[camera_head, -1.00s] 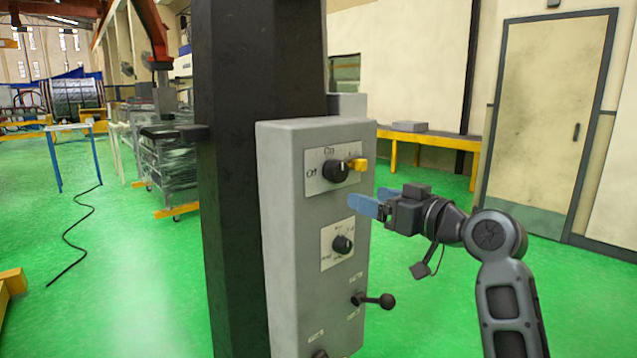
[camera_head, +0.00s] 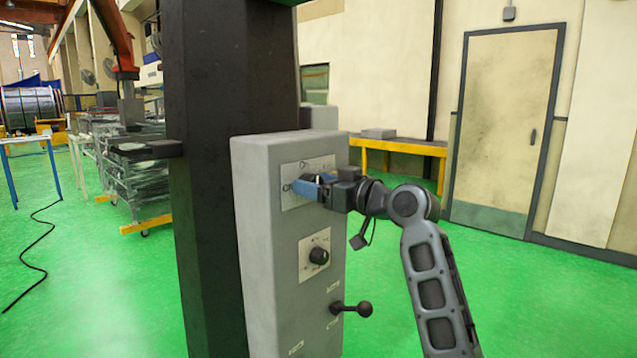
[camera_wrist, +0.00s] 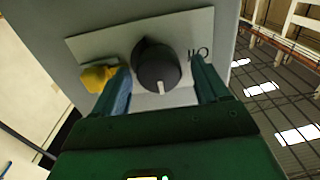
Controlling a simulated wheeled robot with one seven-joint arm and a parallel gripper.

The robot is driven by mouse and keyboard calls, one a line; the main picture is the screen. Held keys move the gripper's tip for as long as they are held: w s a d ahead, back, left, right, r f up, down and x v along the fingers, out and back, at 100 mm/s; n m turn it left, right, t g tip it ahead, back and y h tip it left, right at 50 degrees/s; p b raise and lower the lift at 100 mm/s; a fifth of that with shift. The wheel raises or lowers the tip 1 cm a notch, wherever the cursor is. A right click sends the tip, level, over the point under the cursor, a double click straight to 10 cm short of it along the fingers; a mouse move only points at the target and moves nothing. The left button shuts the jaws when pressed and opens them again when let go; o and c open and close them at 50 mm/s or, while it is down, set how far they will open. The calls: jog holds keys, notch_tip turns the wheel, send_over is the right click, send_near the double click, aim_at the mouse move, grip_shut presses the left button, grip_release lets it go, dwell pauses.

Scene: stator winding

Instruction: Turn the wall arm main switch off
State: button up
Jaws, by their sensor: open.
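The grey control box (camera_head: 275,240) stands against a dark column. Its upper plate (camera_head: 288,202) carries the main switch, whose knob is hidden behind my gripper in the head view. In the wrist view the black round switch knob (camera_wrist: 157,66) has a white pointer mark at its lower edge. Upside-down "Off" lettering (camera_wrist: 199,53) shows right of it, and a yellow piece (camera_wrist: 97,78) left. My gripper (camera_head: 308,186) is open at the plate. In the wrist view its blue-green fingers (camera_wrist: 160,82) lie on either side of the knob, with gaps visible.
A smaller black knob on a lower plate (camera_head: 319,256) and a ball-ended lever (camera_head: 352,308) sit below on the box. The dark column (camera_head: 205,150) rises behind. Green floor (camera_head: 540,300) is clear at right. A yellow-framed bench (camera_head: 400,147) stands by the wall.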

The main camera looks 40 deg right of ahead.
jog(key=shift+c, duration=0.4)
jog(key=c, duration=1)
jog(key=shift+f+n+b, duration=0.1)
jog(key=shift+n+b, duration=0.3)
jog(key=shift+b, duration=0.3)
jog(key=n+b, duration=0.5)
jog(key=b, duration=0.1)
jog(key=n+b, duration=1.2)
jog(key=shift+a+f+b, duration=0.15)
jog(key=shift+a+b, duration=0.15)
